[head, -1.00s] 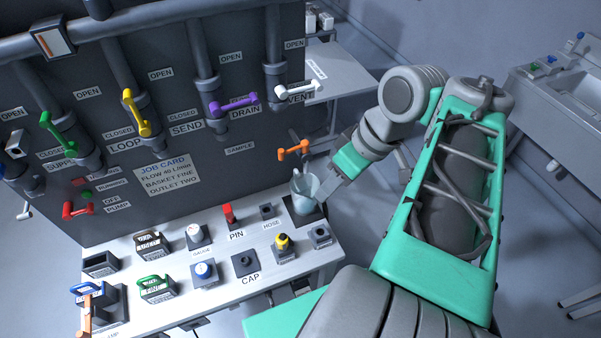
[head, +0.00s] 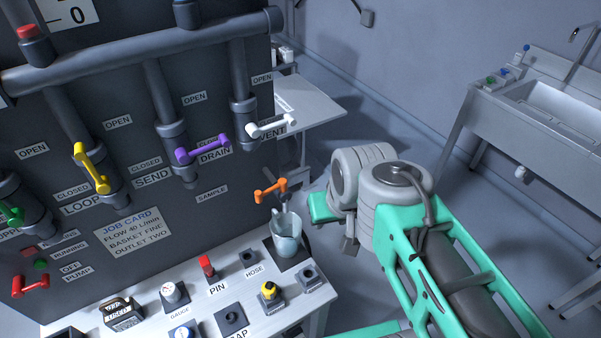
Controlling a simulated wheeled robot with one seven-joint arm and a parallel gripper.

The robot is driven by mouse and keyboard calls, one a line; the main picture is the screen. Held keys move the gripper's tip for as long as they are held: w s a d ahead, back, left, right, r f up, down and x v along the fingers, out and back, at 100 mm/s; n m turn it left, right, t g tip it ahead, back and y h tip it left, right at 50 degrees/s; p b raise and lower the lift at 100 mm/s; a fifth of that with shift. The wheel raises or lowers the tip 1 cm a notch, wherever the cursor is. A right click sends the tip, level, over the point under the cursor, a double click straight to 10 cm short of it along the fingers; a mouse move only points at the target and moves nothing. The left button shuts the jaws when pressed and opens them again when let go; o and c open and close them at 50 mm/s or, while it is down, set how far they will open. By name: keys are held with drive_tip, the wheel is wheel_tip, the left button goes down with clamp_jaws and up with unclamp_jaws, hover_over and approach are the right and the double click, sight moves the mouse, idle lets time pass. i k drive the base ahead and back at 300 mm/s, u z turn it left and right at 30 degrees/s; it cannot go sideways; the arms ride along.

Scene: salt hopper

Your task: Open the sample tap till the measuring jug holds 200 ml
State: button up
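The orange sample tap lever (head: 270,190) sticks out from the dark panel, right of the SAMPLE label. It lies roughly sideways with a slight tilt. The clear measuring jug (head: 287,238) stands upright below it on a dark square stand (head: 303,250) at the bench's right end. The jug looks pale blue; its scale and liquid level are too small to read. My gripper (head: 322,208) is to the right of the tap and jug in the picture, apart from both. Its fingers are mostly hidden or too unclear to judge their opening.
The white bench (head: 225,270) holds a gauge, a red pin (head: 206,267) and several fittings. A sink (head: 570,105) stands far right. Open floor lies between.

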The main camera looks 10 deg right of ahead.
sight(282, 185)
drive_tip(key=z, duration=0.1)
drive_tip(key=k, duration=0.85)
drive_tip(key=u, duration=1.3)
drive_tip(key=i, duration=0.5)
